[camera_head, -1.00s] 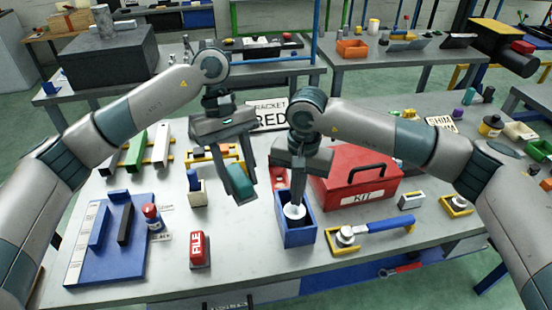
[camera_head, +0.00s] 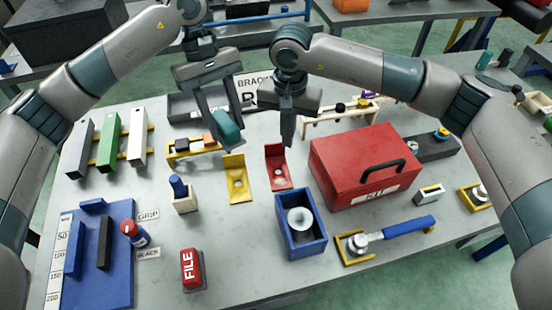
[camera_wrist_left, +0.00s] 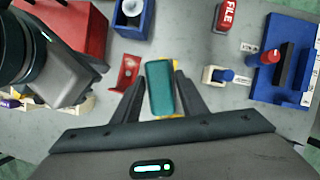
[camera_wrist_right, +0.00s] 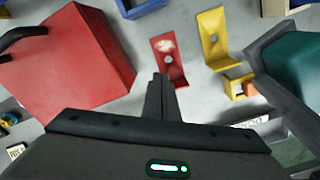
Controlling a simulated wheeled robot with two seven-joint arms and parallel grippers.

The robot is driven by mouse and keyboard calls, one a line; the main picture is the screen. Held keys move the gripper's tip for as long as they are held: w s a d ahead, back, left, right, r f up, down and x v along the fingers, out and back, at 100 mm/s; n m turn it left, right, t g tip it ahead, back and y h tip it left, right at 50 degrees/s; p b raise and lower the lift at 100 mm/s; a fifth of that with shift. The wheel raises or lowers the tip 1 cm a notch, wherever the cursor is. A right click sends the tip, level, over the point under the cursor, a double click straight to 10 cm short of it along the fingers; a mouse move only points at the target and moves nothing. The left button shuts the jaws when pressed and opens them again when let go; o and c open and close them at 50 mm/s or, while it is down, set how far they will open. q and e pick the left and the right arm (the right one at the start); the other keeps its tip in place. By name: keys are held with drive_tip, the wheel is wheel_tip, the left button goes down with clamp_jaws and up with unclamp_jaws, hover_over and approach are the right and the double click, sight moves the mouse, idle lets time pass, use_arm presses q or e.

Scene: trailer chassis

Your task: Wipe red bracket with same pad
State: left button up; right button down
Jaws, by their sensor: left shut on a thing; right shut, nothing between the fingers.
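The red bracket (camera_head: 278,168) stands on the table between the yellow bracket (camera_head: 237,178) and the red kit box. In the right wrist view the red bracket (camera_wrist_right: 167,60) shows a pale smudge on its upper face. My left gripper (camera_head: 228,128) is shut on a teal pad (camera_head: 226,128), held above the table just behind the yellow bracket. The pad (camera_wrist_left: 160,88) sits between the fingers in the left wrist view. My right gripper (camera_head: 287,142) is shut and empty, its tips just above and behind the red bracket. It partly covers the bracket's lower end in the right wrist view.
The red kit box (camera_head: 360,165) stands right of the red bracket. A blue bin (camera_head: 300,247) with a white round piece stands in front. A white holder with a blue-capped item (camera_head: 184,196) and a red FILE block (camera_head: 191,268) are front left.

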use_arm(q)
drive_tip(key=shift+s, duration=0.1)
use_arm(e)
drive_tip(key=shift+s, duration=0.1)
use_arm(q)
drive_tip(key=shift+f, duration=0.15)
use_arm(e)
hover_over(286, 171)
drive_tip(key=shift+f, duration=2.5)
